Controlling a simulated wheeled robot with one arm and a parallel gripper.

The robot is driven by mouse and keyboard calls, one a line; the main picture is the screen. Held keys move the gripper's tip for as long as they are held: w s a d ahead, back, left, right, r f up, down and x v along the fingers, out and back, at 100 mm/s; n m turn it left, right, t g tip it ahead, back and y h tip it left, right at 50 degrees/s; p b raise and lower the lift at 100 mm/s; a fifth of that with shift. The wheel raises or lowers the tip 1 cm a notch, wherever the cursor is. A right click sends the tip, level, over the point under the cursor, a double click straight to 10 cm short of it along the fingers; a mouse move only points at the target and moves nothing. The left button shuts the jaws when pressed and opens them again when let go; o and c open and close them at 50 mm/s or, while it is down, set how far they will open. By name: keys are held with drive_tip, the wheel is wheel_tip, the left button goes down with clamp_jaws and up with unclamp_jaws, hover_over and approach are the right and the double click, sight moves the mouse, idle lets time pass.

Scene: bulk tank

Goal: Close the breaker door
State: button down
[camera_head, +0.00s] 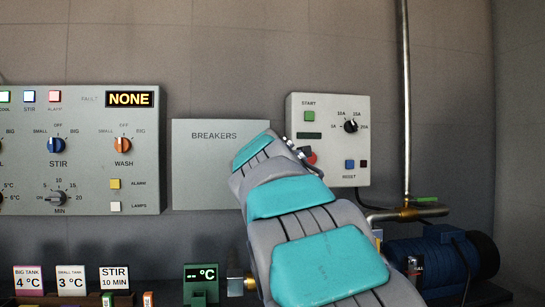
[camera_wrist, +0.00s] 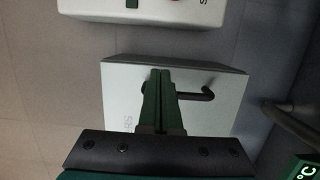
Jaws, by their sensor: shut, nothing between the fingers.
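The breaker door (camera_head: 214,172) is a pale grey flat panel lettered BREAKERS on the back wall. In the head view it looks flat, and my arm covers its lower right part; I cannot tell whether it is fully shut. In the wrist view the door (camera_wrist: 118,88) lies beyond my gripper (camera_wrist: 158,72), whose green fingers are together and empty. A dark hooked bar (camera_wrist: 207,95), which looks like a handle, shows right beside the fingers. I cannot tell whether they touch it. The fingers are hidden behind my arm in the head view.
A control panel (camera_head: 85,175) with knobs stands left of the door. A starter box (camera_head: 362,115) with buttons is on its right. A vertical pipe (camera_head: 404,100) and a blue motor (camera_head: 435,262) are further right. Small signs (camera_head: 72,280) stand at the lower left.

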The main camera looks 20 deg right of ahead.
drive_tip(key=d+v, duration=0.2)
drive_tip(key=v, duration=0.8)
drive_tip(key=shift+s+b, duration=0.3)
drive_tip(key=shift+b, duration=0.15)
